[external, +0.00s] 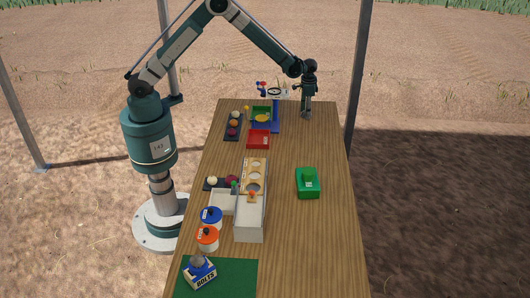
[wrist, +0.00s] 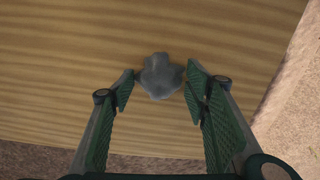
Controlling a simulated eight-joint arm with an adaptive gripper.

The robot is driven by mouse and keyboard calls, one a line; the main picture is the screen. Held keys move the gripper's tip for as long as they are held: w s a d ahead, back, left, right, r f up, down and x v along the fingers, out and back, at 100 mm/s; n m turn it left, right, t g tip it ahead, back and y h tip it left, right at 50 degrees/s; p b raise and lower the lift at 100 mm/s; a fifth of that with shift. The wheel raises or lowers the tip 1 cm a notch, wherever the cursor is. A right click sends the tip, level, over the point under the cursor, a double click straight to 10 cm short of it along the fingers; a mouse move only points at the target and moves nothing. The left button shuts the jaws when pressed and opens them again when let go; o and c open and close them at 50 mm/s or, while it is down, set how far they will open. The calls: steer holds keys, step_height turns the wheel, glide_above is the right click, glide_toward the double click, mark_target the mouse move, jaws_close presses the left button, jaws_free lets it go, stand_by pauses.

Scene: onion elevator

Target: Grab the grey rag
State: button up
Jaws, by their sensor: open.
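The grey rag (wrist: 161,76) is a small crumpled lump on the wooden table in the wrist view, near the table's edge. My gripper (wrist: 160,84) is open, with one green-padded finger on each side of the rag's position in the picture. I cannot tell how far above the rag the fingertips are. In the external view my gripper (external: 307,115) points down over the far right end of the table. I cannot make out the rag in that view.
The table (external: 285,235) is bare around the rag. In the external view a blue stand (external: 275,118), a red tray (external: 259,139) and a green tray (external: 261,111) stand left of my gripper. A green box (external: 307,188) sits nearer the camera.

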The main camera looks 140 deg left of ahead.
stand_by(0.5)
steer(key=c, duration=0.9)
steer(key=shift+c, duration=0.2)
steer(key=shift+r, duration=0.1)
steer(key=shift+r+p, duration=0.35)
steer(key=shift+r, duration=4.5)
